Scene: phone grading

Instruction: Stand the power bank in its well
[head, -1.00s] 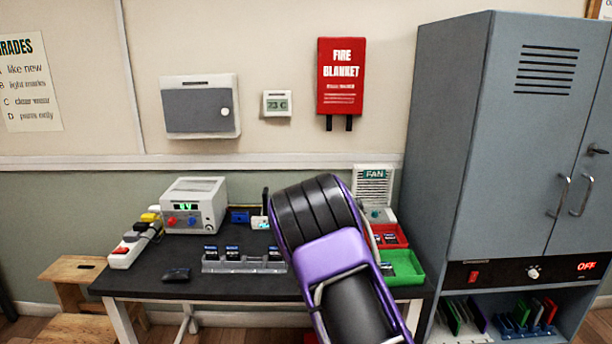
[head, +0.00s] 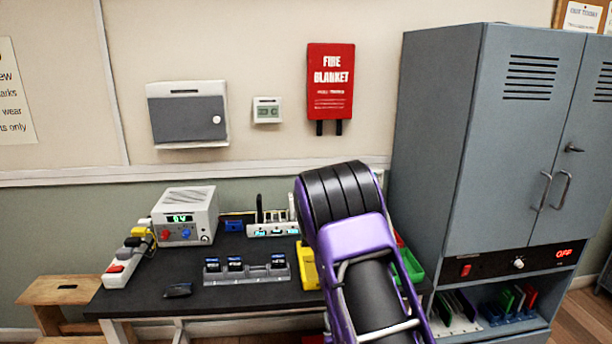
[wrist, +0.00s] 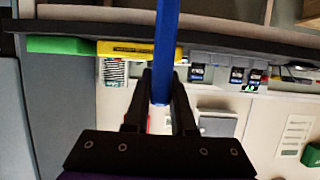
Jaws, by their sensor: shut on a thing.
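My gripper (wrist: 160,85) is shut on a blue slab (wrist: 166,45), seen edge-on in the wrist view and running from the fingertips to the picture's top edge. I cannot tell from its edge whether it is the power bank. A grey rack with wells (head: 247,277) stands on the dark desk in the head view. It holds dark blocks with blue labels (head: 235,264), and one well between them looks empty. The rack's blocks also show in the wrist view (wrist: 236,76), apart from the gripper. My arm hides the gripper in the head view.
A yellow tray (head: 308,268) and a green tray (head: 411,266) lie right of the rack, partly behind my arm. A power supply (head: 186,217), power strip (head: 124,264) and charging hub (head: 272,230) stand on the desk. A grey cabinet (head: 440,150) stands at right.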

